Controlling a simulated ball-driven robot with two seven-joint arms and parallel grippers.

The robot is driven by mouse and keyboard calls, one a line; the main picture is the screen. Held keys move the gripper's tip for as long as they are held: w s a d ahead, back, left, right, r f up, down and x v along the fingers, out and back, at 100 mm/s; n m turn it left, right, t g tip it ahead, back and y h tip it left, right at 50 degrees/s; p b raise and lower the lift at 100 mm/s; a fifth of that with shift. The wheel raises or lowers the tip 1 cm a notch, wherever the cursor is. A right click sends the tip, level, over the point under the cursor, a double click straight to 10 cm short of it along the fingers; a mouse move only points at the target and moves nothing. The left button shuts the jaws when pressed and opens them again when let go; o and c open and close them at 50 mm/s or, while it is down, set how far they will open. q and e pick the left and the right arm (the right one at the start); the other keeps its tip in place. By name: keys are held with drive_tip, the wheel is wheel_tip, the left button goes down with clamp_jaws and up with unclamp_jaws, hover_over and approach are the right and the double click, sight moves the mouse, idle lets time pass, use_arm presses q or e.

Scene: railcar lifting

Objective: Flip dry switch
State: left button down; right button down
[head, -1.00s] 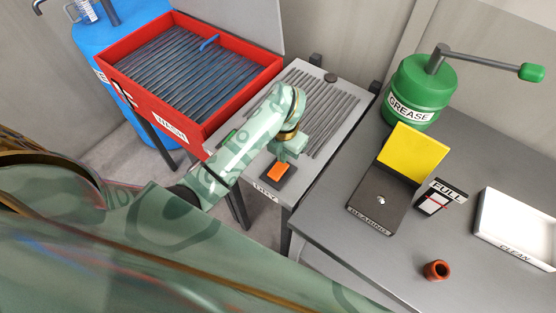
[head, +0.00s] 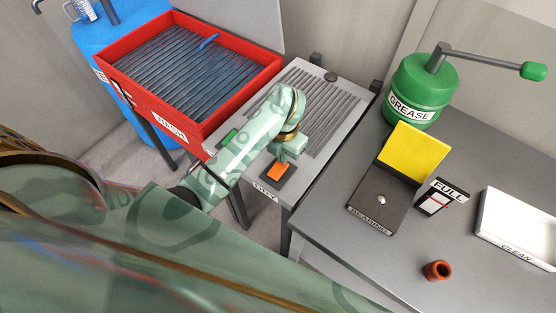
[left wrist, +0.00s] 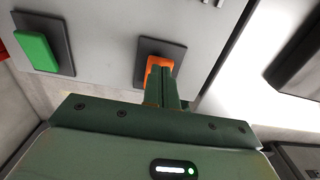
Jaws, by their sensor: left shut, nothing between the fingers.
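The dry switch is an orange rocker (head: 277,172) on a dark plate at the front of the grey table labelled DRY (head: 266,190). It also shows in the left wrist view (left wrist: 158,64), partly hidden behind my fingers. My left gripper (head: 284,160) is shut and empty, its fingertips right at the orange rocker. In the left wrist view the closed fingers (left wrist: 166,78) overlap the rocker; I cannot tell whether they press on it. My right gripper is not in view.
A green switch (left wrist: 37,52) sits left of the orange one. A red wash bin (head: 190,135) stands to the left. The right table holds a green grease pot (head: 420,85), a bearing plate (head: 377,200), a white clean tray (head: 520,230) and a brown ring (head: 437,271).

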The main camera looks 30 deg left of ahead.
use_arm(q)
drive_tip(key=shift+f+b, duration=0.5)
drive_tip(key=shift+f, duration=0.25)
wheel_tip(320, 180, up, 7)
drive_tip(key=p, duration=0.7)
drive_tip(key=shift+r, duration=0.15)
idle(0.5)
